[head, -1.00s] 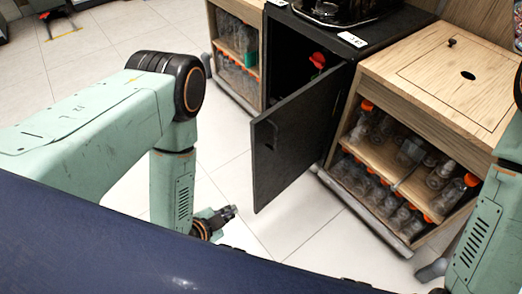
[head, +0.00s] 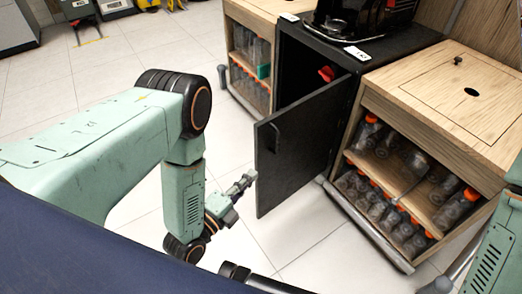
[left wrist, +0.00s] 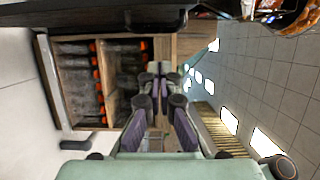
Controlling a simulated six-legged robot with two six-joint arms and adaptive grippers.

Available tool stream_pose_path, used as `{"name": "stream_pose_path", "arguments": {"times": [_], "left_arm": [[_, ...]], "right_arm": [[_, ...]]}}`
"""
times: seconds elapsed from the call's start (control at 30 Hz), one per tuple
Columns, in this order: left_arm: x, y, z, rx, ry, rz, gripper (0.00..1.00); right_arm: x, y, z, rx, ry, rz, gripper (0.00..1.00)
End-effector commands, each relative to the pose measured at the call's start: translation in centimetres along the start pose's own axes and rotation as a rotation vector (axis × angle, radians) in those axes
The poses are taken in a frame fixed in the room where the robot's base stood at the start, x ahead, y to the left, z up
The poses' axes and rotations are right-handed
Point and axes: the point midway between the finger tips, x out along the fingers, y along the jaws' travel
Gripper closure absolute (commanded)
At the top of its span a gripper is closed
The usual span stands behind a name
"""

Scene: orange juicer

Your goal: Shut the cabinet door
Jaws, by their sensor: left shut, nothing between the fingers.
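The cabinet (head: 362,48) is black and stands between two wooden units. Its black door (head: 298,142) is open, swung out from the right side of the opening, with its free edge toward my arm. A dark handle (head: 273,138) is near that edge. My left gripper (head: 252,178) is shut and empty, just left of the free edge in the head view; I cannot tell if it touches. Its fingers also show in the left wrist view (left wrist: 158,72), with wooden shelves beyond them. My right gripper is not in view.
A wooden unit (head: 455,80) with shelves of orange-capped bottles stands right of the cabinet. Another wooden unit (head: 268,10) stands to its left. A black machine (head: 350,15) sits on top, and a red item (head: 326,73) is inside. Tiled floor lies free at left.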

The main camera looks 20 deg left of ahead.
Motion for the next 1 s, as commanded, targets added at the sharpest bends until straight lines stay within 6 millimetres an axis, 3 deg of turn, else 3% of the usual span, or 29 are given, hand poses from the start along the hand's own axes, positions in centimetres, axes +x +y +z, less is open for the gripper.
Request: {"name": "stream_pose_path", "arguments": {"times": [0.17,0.63,0.8,1.0], "left_arm": [[1.6,0.1,-0.1,0.012,0.002,-0.003,1.0],[10.0,0.2,-0.3,0.008,0.001,-0.001,1.0],[10.4,0.2,2.4,0.008,-0.006,0.001,1.0],[10.8,0.1,3.5,0.008,-0.002,0.002,1.0]], "right_arm": [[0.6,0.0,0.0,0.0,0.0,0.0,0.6],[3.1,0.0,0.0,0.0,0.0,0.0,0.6],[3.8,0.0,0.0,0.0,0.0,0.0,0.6],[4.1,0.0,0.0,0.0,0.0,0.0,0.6]]}}
